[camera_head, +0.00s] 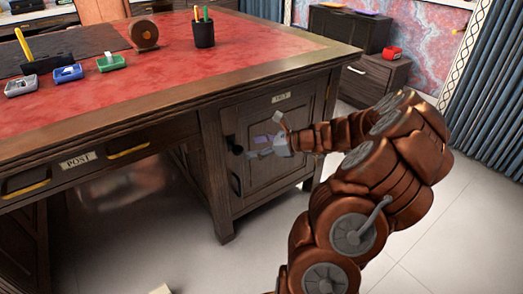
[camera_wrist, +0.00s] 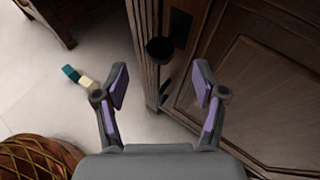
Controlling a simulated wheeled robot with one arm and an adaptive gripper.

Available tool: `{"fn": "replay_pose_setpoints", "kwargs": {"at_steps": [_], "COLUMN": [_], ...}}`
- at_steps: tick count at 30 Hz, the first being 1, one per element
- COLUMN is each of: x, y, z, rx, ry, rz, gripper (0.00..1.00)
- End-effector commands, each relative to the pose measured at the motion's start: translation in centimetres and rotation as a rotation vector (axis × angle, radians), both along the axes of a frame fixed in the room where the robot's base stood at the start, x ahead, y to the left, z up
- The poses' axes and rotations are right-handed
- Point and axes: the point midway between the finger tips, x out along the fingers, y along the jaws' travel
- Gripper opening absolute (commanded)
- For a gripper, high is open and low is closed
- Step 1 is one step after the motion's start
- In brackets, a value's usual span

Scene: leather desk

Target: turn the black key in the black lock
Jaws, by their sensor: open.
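The black lock is on the left edge of the desk's cabinet door; its dark plate (camera_wrist: 181,28) shows in the wrist view. A round black piece (camera_wrist: 160,50) stands out in front of the plate, and I take it for the key's head. In the head view the black key (camera_head: 233,146) shows as a small dark shape at the door's left edge. My gripper (camera_wrist: 160,84) is open and empty, with the round black piece ahead of it, between and beyond the fingertips. My gripper (camera_head: 262,147) is just right of the key in the head view, in front of the door.
The cabinet door (camera_head: 285,150) is shut. The red-topped desk (camera_head: 150,85) carries small trays and a pen cup (camera_head: 204,30). A POST drawer (camera_head: 80,160) is to the left. Small blocks (camera_wrist: 78,77) lie on the pale floor. A dark low cabinet (camera_head: 375,75) stands behind.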

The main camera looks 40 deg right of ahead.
Motion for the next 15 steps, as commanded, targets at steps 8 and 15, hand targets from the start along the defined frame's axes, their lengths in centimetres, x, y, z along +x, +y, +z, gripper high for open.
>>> {"fn": "replay_pose_setpoints", "kwargs": {"at_steps": [8,15], "x": [3.0,4.2], "y": [1.9,2.6], "z": [-1.7,-2.1], "rx": [-0.002,-0.002], "ry": [0.0,0.0], "rz": [0.003,0.004], "gripper": [0.7,0.7]}}
